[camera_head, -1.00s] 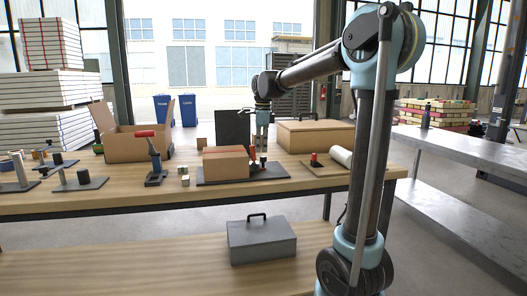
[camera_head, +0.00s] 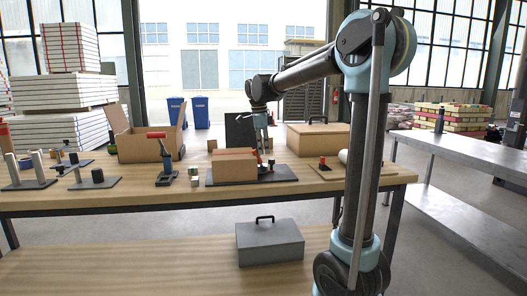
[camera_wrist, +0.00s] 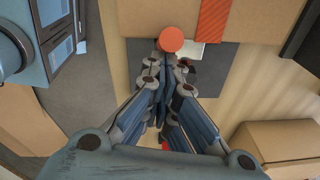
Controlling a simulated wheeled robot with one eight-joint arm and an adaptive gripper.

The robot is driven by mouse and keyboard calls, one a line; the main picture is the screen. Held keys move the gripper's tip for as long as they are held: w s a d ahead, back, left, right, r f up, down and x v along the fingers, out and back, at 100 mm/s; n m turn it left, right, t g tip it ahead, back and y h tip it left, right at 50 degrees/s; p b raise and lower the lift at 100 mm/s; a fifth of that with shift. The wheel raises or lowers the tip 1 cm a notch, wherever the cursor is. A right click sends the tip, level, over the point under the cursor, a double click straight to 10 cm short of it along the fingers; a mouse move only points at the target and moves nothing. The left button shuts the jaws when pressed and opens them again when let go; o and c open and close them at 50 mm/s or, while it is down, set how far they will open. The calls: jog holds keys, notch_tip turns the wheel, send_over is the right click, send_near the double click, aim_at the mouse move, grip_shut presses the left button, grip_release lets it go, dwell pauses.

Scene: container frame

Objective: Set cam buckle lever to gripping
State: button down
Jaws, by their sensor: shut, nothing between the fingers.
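A cardboard box (camera_head: 234,166) sits on a dark base plate (camera_head: 284,173) on the workbench. An orange-red strap (camera_wrist: 214,22) crosses the box in the wrist view. A round orange-red knob (camera_wrist: 171,39) shows beside the box, just beyond my fingertips. My gripper (camera_wrist: 166,66) is shut and empty, pointing at the knob. Whether the fingers touch it I cannot tell. In the head view my gripper (camera_head: 264,148) is low at the box's right end, near a small red part (camera_head: 271,163). The buckle body is mostly hidden by my fingers; the lever's angle is unclear.
A red-topped part on a wooden board (camera_head: 322,163) and a lidded box (camera_head: 318,136) stand to the right. A grey toolbox (camera_head: 269,242) sits on the lower shelf.

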notch_tip(320, 180, up, 11)
jog(key=d, duration=0.1)
jog(key=shift+s+d+r, duration=0.2)
jog(key=shift+s+d, duration=0.15)
jog(key=shift+s, duration=0.05)
dwell(0.3)
jog(key=shift+s+d, duration=0.1)
jog(key=s+d+f+n, duration=1)
jog(key=s+d+f, duration=0.45)
jog(key=s, duration=0.25)
jog(key=s+d+f+n, duration=0.2)
jog(key=s+f+n, duration=0.2)
jog(key=s+f, duration=0.3)
jog(key=s+d+f+n+t+y, duration=0.1)
jog(key=s+d+f+n, duration=0.2)
jog(key=s+f, duration=0.4)
notch_tip(320, 180, down, 5)
jog(key=shift+s+d+f+n, duration=0.1)
jog(key=shift+s+d+n, duration=0.2)
jog(key=shift+n, duration=0.2)
